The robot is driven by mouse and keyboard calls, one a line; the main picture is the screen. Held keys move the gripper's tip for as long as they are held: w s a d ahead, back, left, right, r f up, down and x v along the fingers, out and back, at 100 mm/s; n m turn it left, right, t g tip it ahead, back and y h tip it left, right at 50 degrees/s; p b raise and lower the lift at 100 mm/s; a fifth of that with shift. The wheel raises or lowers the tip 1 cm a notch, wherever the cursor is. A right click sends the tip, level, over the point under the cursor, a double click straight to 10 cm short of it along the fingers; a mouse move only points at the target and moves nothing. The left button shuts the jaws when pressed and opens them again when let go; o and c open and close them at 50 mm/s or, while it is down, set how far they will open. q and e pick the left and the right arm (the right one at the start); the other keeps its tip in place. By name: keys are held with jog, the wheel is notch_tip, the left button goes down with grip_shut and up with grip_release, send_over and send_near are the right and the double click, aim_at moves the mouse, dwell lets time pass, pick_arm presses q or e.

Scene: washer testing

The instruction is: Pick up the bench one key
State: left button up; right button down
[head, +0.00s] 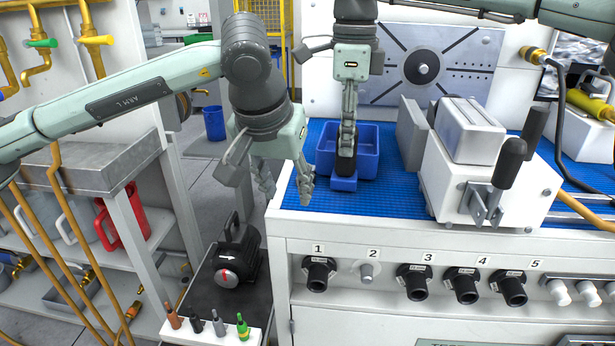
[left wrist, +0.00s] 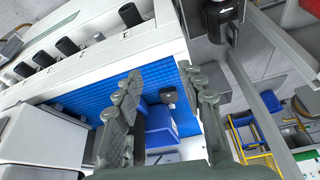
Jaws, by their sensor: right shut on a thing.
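The bench one key appears as a black knob (head: 318,273) under the number 1 on the white bench front; it also shows in the left wrist view (left wrist: 130,14). My left gripper (head: 283,188) is open and empty, pointing down just above the bench's left edge, up and left of that knob. Its two fingers (left wrist: 164,100) are spread apart in the left wrist view. My right gripper (head: 347,145) points down in front of a blue bin (head: 370,160), shut on a dark piece (head: 346,172). A small blue block (head: 344,184) shows just beneath; I cannot tell whether they are joined.
Position 2 has a bare grey stub (head: 367,272); positions 3, 4 and 5 carry black knobs (head: 415,281). A white machine with a black handle (head: 510,160) stands to the right on the blue mat (head: 395,200). A black motor (head: 238,255) sits on a lower shelf at left.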

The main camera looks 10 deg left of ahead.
pick_arm(q)
jog(key=w, duration=0.3)
jog(key=w+d, duration=0.1)
jog(key=w, duration=0.1)
jog(key=shift+w, duration=0.25)
jog(key=w, duration=0.3)
jog(key=shift+w+d, duration=0.25)
jog(key=shift+w, duration=0.1)
jog(key=shift+x, duration=1.5)
jog(key=shift+c, duration=0.2)
jog(key=c, duration=0.7)
